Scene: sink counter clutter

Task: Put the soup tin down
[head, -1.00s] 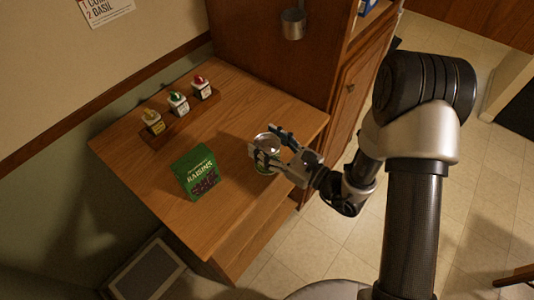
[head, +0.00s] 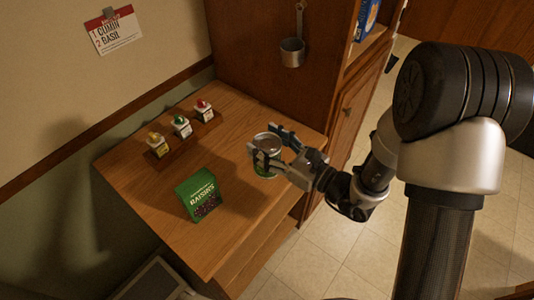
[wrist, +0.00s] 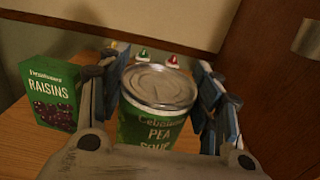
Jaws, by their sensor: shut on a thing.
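The soup tin (head: 266,157) is a green can with a silver lid, and its label reads pea soup in the wrist view (wrist: 150,125). It is upright at the right side of the wooden counter top (head: 240,205). My gripper (head: 272,146) is shut on the tin, one finger on each side, as the wrist view (wrist: 160,90) also shows.
A green raisins box (head: 198,195) stands left of the tin. Several small spice jars (head: 181,126) sit in a wooden rack (head: 184,141) at the back. A tall wooden cabinet (head: 262,60) with a hanging metal cup (head: 292,52) rises behind. Bare wood lies between rack and tin.

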